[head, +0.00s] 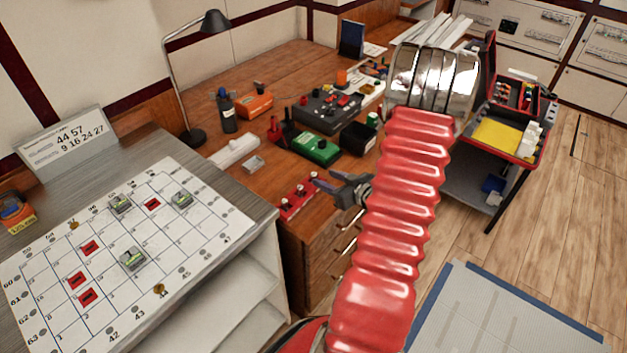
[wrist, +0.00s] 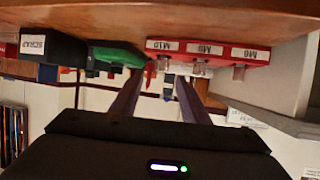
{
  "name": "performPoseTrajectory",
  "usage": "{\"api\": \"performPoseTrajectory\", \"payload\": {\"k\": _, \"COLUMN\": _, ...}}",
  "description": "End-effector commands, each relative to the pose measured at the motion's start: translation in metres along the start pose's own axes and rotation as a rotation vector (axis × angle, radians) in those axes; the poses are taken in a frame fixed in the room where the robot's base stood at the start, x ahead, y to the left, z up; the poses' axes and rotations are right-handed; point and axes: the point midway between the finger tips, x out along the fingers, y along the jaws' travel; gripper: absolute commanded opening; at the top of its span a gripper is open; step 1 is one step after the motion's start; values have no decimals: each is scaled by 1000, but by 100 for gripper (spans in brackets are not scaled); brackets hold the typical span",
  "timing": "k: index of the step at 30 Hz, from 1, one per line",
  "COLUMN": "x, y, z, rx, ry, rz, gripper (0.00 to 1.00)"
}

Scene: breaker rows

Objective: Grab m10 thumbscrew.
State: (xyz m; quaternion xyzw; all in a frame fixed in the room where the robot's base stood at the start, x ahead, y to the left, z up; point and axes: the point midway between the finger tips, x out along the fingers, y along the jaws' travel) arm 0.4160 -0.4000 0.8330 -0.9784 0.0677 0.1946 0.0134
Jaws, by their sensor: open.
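A red rack (head: 297,198) stands at the front edge of the wooden bench and also shows upside down in the wrist view (wrist: 222,52). It has three labelled places, M10, M8 and M6, each with a small metallic thumbscrew. The M10 thumbscrew (wrist: 163,64) is at the rack's end toward the green box. My gripper (head: 324,183) is open and empty, just right of the rack's far end. In the wrist view its fingers (wrist: 160,76) point toward the M10 place, and the thumbscrew shows between them. I cannot tell the exact gap in depth.
A green box (head: 316,149) and a black bin labelled SCRAP (wrist: 52,47) stand near the rack. A small grey tray (head: 254,163) lies left of it. A grid board (head: 215,240) on the grey cabinet is at left. A tool cart (head: 500,135) stands right.

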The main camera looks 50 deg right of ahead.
Motion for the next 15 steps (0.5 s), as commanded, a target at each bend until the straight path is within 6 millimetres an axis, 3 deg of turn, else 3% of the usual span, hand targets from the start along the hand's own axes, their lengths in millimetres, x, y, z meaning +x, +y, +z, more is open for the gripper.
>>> {"api": "performPoseTrajectory", "payload": {"k": 15, "x": 12, "y": -1, "z": 1, "rx": 0, "ry": -1, "rz": 0, "gripper": 42}}
